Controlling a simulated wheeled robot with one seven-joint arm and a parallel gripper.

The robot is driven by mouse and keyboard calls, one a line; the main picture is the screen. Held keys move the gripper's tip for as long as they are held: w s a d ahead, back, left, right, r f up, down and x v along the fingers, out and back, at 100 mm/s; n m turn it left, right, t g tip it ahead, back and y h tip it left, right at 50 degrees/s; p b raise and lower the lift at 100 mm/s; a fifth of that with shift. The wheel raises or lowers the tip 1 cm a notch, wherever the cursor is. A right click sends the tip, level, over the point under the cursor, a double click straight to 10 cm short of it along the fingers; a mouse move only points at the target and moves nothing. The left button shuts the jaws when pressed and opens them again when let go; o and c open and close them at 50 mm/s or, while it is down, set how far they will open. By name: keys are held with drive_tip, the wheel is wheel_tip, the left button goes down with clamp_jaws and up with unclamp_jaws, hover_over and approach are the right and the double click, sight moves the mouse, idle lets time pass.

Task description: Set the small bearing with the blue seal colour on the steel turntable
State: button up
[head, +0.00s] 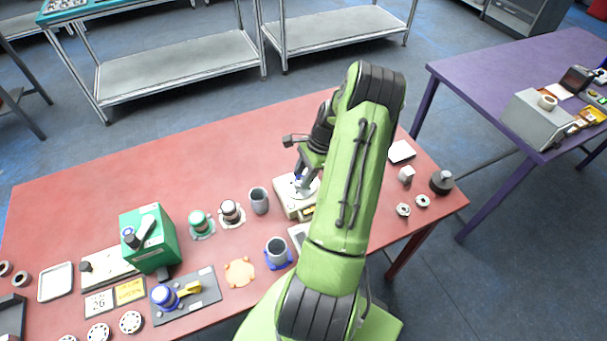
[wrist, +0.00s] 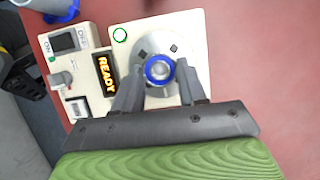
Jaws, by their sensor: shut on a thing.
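The small bearing with the blue seal (wrist: 149,74) sits between the two fingers of my gripper (wrist: 159,84) in the wrist view. The fingers are shut on it. The steel turntable (wrist: 150,42) is a round grey disc on a cream machine, and the bearing is over its middle. I cannot tell whether the bearing touches the disc. In the head view my gripper (head: 300,175) points down at the turntable (head: 309,190), and a bit of blue shows there. My arm hides part of the machine.
The machine's panel has a lit READY display (wrist: 106,74) and an ON/OFF switch (wrist: 68,41). A grey cup (head: 259,201) stands left of the machine, and a blue-based cup (head: 278,252) in front. Loose bearings (head: 403,210) lie to the right on the red table (head: 90,190).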

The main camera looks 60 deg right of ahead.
drive_tip(key=shift+f, duration=0.6)
drive_tip(key=o, duration=1.2)
drive_tip(key=shift+c, duration=0.2)
